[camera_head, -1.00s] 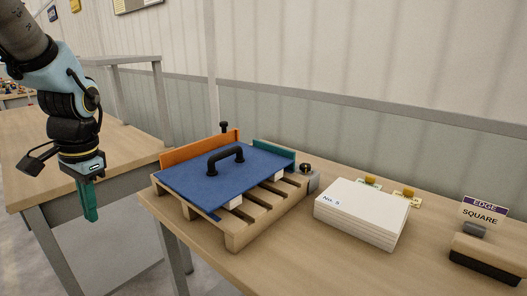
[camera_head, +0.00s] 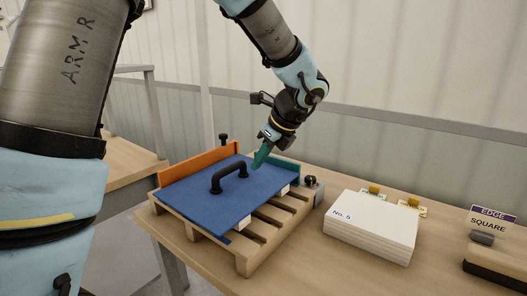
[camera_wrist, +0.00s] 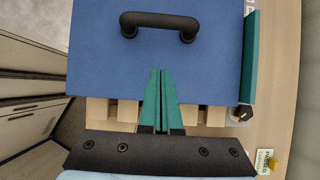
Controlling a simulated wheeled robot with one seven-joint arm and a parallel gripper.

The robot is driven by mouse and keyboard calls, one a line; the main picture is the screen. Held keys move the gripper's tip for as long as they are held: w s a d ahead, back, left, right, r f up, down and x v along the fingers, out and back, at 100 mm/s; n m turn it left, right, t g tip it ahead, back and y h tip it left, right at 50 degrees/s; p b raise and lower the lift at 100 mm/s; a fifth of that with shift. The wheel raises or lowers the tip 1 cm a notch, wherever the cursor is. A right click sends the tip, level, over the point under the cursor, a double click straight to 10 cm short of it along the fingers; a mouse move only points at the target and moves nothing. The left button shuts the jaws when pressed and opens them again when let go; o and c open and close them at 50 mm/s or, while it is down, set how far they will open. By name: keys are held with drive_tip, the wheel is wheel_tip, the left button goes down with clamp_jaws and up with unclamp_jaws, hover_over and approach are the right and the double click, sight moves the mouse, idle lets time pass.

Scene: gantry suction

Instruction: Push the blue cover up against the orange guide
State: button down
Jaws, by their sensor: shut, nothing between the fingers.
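The blue cover (camera_head: 205,201) lies flat on a wooden pallet, with a black arched handle (camera_head: 229,175) on top. The orange guide (camera_head: 199,163) stands upright along the cover's far left edge; I cannot tell if a gap is left between them. My gripper (camera_head: 255,167) is shut and empty, its green fingers pointing down over the far right part of the cover. In the wrist view the fingertips (camera_wrist: 160,74) overlap the cover (camera_wrist: 105,60) just inside its edge, below the handle (camera_wrist: 160,24). Contact is unclear. The orange guide is outside the wrist view.
A teal guide (camera_head: 285,168) stands at the pallet's back right, close to the fingers. Bare pallet slats (camera_head: 262,232) lie right of the cover. A black knob (camera_head: 223,139) rises behind the orange guide. A white stack (camera_head: 370,228) and a sign (camera_head: 489,218) stand further right.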

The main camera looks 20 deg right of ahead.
sight(231, 166)
drive_tip(key=p+x, duration=0.1)
drive_tip(key=x, duration=0.4)
drive_tip(key=shift+w+a+f, duration=0.15)
drive_tip(key=shift+a, duration=0.05)
drive_tip(key=shift+w+a+r+p, duration=0.1)
drive_tip(key=shift+w+a+p, duration=0.2)
drive_tip(key=shift+w, duration=0.25)
drive_tip(key=shift+w+a+r+p, duration=0.15)
drive_tip(key=shift+w+a+p, duration=0.15)
drive_tip(key=shift+w, duration=0.25)
drive_tip(key=shift+w+a+f, duration=0.15)
drive_tip(key=shift+w+a, duration=0.15)
drive_tip(key=shift+w, duration=0.3)
drive_tip(key=shift+w, duration=0.1)
drive_tip(key=shift+w+a+p, duration=0.25)
drive_tip(key=shift+w+a, duration=0.1)
drive_tip(key=shift+w, duration=0.2)
drive_tip(key=shift+w+a+p, duration=0.2)
drive_tip(key=shift+w+a, duration=0.2)
drive_tip(key=shift+w, duration=0.2)
